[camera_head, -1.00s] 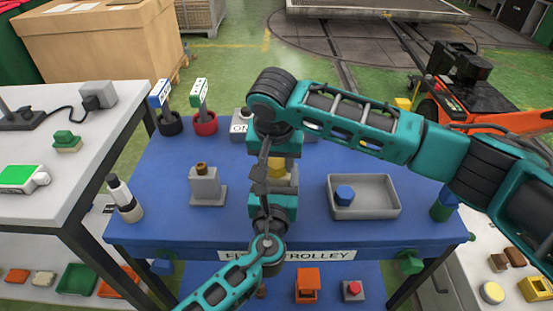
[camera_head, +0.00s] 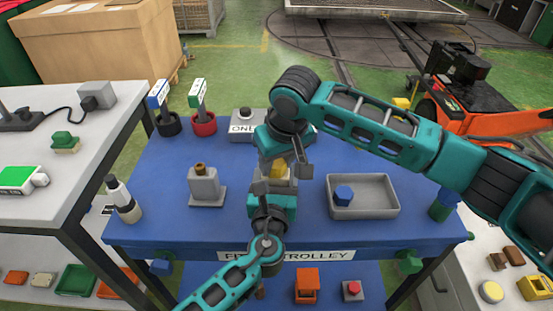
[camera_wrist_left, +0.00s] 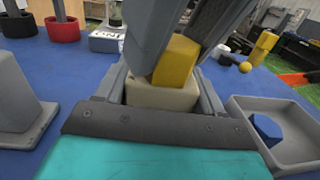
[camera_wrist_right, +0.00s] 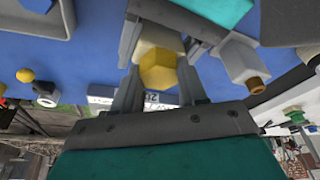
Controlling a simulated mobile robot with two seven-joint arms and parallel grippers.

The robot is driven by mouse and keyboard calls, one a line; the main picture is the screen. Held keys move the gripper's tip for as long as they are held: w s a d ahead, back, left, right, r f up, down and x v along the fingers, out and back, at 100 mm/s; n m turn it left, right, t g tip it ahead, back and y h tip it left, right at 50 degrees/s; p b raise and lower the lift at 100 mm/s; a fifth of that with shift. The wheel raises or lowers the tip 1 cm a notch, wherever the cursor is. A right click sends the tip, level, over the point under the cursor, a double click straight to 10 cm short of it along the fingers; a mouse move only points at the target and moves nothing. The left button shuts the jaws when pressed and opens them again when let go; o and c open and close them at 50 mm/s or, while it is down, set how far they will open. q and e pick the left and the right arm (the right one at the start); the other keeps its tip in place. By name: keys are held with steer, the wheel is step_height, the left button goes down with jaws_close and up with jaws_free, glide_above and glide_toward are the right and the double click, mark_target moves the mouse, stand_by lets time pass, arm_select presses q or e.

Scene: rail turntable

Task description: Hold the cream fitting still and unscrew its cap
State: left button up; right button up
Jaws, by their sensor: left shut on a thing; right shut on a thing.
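The cream fitting (camera_wrist_left: 160,95) stands on the blue trolley top, with a yellow hexagonal cap (camera_wrist_left: 177,60) on it. In the head view the cap (camera_head: 278,171) is partly hidden between my arms. My left gripper (camera_head: 271,190) comes from the front and is shut on the fitting, one finger on each side in the left wrist view. My right gripper (camera_head: 285,163) reaches down from above and is shut on the yellow cap (camera_wrist_right: 160,74), which sits between its fingertips in the right wrist view. I cannot tell whether the cap has risen from the fitting.
A grey tray (camera_head: 385,210) holding a blue hexagonal piece (camera_head: 343,195) is to the right. A grey block with a brass top (camera_head: 205,187) and a black-and-white bottle (camera_head: 124,200) are to the left. Red (camera_head: 203,124) and dark cups with signs stand behind.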

steer(key=n+g+y, duration=0.1)
steer(key=n, duration=0.4)
steer(key=shift+w+d, duration=0.1)
steer(key=shift+n, duration=0.3)
steer(key=n+g, duration=0.1)
steer(key=n, duration=0.2)
steer(key=shift+w+n+y, duration=0.1)
steer(key=shift+n+y, duration=0.2)
steer(key=shift+n, duration=0.1)
steer(key=shift+n+g, duration=0.4)
steer(key=shift+n, duration=0.6)
steer(key=shift+n, duration=0.9)
steer(key=n, duration=0.2)
steer(key=n+g, duration=0.1)
steer(key=n, duration=0.1)
steer(key=shift+w+g, duration=0.1)
steer(key=shift+g, duration=0.2)
